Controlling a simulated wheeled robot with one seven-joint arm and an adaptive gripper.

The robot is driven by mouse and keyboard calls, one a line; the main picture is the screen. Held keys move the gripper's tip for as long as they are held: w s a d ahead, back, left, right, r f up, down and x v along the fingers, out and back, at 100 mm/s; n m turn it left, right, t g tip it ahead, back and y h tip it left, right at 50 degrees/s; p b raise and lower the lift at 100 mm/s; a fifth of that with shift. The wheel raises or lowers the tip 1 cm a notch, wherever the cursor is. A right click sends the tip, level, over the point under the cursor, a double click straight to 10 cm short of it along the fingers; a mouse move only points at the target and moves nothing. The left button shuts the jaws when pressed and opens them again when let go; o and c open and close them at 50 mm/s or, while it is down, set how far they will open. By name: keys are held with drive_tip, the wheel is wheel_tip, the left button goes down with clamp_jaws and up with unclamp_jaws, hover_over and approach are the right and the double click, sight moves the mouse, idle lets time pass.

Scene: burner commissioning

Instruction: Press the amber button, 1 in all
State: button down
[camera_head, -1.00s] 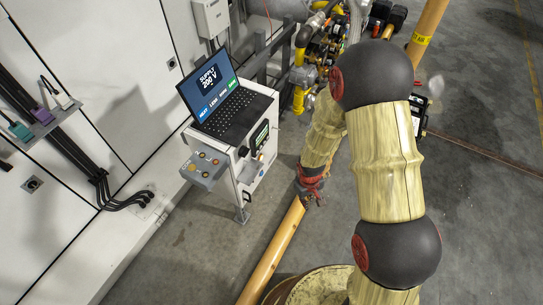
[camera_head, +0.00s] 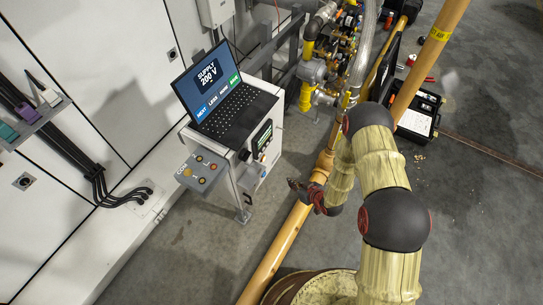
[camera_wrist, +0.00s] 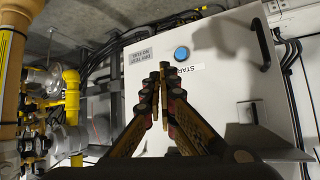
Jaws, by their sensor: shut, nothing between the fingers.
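A small grey button box (camera_head: 201,171) sticks out from the left side of the white cart in the head view. Several small round buttons sit on its top, and a yellowish one, which looks like the amber button (camera_head: 187,172), is at its left; the colours are hard to tell at this size. My gripper (camera_head: 292,184) is to the right of the box and the cart, apart from both. In the wrist view my gripper (camera_wrist: 162,75) is shut and empty, its fingertips together. The amber button is not seen in the wrist view.
An open laptop (camera_head: 222,98) stands on the cart (camera_head: 266,103). A yellow pipe (camera_head: 277,247) runs beneath my arm. The wrist view shows a white panel (camera_wrist: 215,70) with a blue button (camera_wrist: 182,53) labelled START.

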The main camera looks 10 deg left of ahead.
sight(263, 159)
drive_tip(key=shift+t+y, duration=0.6)
drive_tip(key=shift+t, duration=0.1)
drive_tip(key=r, duration=0.1)
drive_tip(key=w+a+r, duration=0.1)
drive_tip(key=r, duration=0.1)
drive_tip(key=shift+w+a+r, duration=0.35)
drive_tip(key=shift+w, duration=0.05)
drive_tip(key=w+a+b, duration=0.1)
drive_tip(key=w+a, duration=0.2)
drive_tip(key=a, duration=0.5)
drive_tip(key=shift+a, duration=0.15)
idle(0.7)
drive_tip(key=shift+w+a, duration=0.1)
drive_tip(key=shift+a, duration=0.3)
